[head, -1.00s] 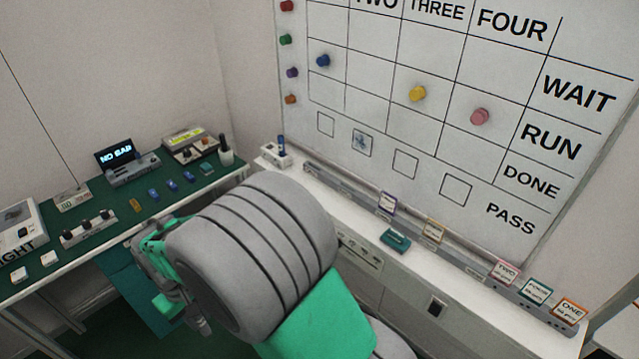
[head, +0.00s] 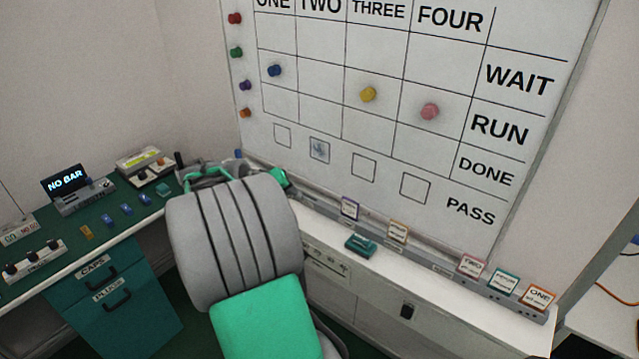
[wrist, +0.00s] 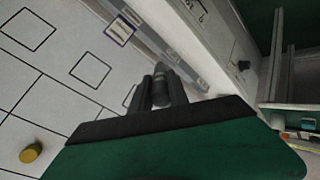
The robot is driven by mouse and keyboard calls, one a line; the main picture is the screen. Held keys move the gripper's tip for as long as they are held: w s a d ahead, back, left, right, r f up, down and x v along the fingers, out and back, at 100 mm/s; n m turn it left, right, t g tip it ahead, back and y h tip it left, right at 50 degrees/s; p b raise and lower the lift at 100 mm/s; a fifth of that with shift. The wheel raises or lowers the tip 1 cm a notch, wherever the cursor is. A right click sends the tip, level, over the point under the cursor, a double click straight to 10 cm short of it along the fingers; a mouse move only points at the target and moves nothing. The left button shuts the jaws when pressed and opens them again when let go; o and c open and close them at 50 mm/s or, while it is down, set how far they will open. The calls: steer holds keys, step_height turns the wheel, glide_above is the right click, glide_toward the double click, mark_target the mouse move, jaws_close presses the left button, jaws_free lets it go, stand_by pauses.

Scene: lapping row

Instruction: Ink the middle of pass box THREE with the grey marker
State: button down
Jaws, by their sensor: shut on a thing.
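The whiteboard shows pass box THREE (head: 363,167) as an empty square under the yellow magnet's column. In the wrist view, box THREE (wrist: 90,70) is also empty, up and left of my gripper (wrist: 157,80). My gripper is shut on a dark grey, upright shape, the grey marker (wrist: 161,92); its tip is hard to make out and appears apart from the box. In the head view my arm hides most of the gripper, with green parts showing near the board's lower left corner.
Box FOUR (head: 415,188) is empty. Yellow (head: 369,94) and pink (head: 430,111) magnets sit above. A ledge with several cards and a teal block (head: 361,245) runs below the board. A green bench (head: 100,222) with devices stands left.

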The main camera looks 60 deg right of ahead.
steer(key=s+d+r+m+g, duration=0.1)
steer(key=s+d+r, duration=0.1)
steer(key=s+d, duration=0.2)
steer(key=s+d+r+h, duration=0.1)
steer(key=s+d, duration=0.3)
steer(key=d, duration=0.4)
steer(key=shift+d+r+m+g+h, duration=0.25)
steer(key=shift+r+m+g+h, duration=0.05)
steer(key=shift+r+m+g, duration=0.1)
steer(key=shift+s+d, duration=0.15)
steer(key=shift+d, duration=0.55)
steer(key=s+a+r+b, duration=0.1)
steer(key=s+r, duration=0.1)
steer(key=s, duration=0.5)
stand_by(2.8)
